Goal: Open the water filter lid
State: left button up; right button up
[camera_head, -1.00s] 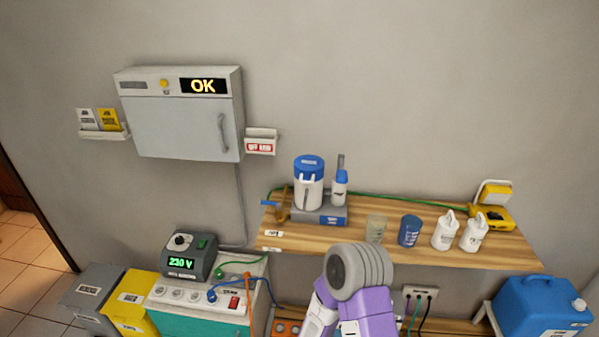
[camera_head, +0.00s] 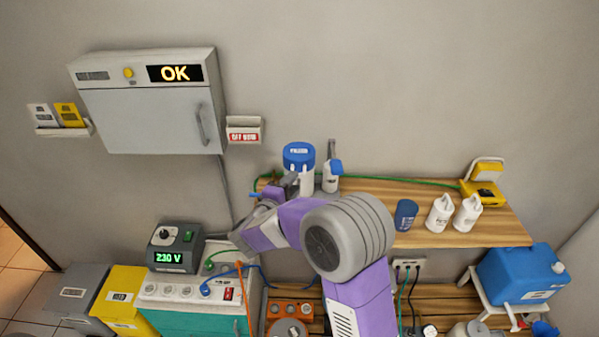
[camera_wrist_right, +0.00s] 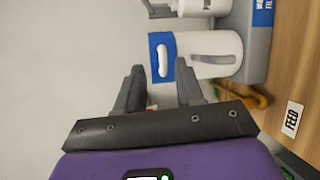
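The water filter is a white canister with a blue lid (camera_head: 299,155), standing on the wooden shelf in the head view. In the right wrist view its white body (camera_wrist_right: 215,55) lies sideways, with the blue lid (camera_wrist_right: 155,42) toward the left. My right gripper (camera_head: 290,182) is in front of the canister in the head view, partly covering its lower body. In the wrist view the two fingers of the right gripper (camera_wrist_right: 160,80) are spread apart with nothing between them, and their tips point at the lid end. My left gripper is not in view.
A smaller white bottle (camera_head: 331,175) stands right of the filter. A blue cup (camera_head: 405,214) and white bottles (camera_head: 440,212) stand farther right on the wooden shelf (camera_head: 500,225). A grey 230 V unit (camera_head: 176,248) is at lower left. A wall cabinet (camera_head: 150,110) hangs above.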

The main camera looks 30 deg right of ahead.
aim_at(301, 175)
jog(key=x, duration=0.6)
jog(key=shift+d+f, duration=0.15)
jog(key=shift+f, duration=0.05)
grip_shut()
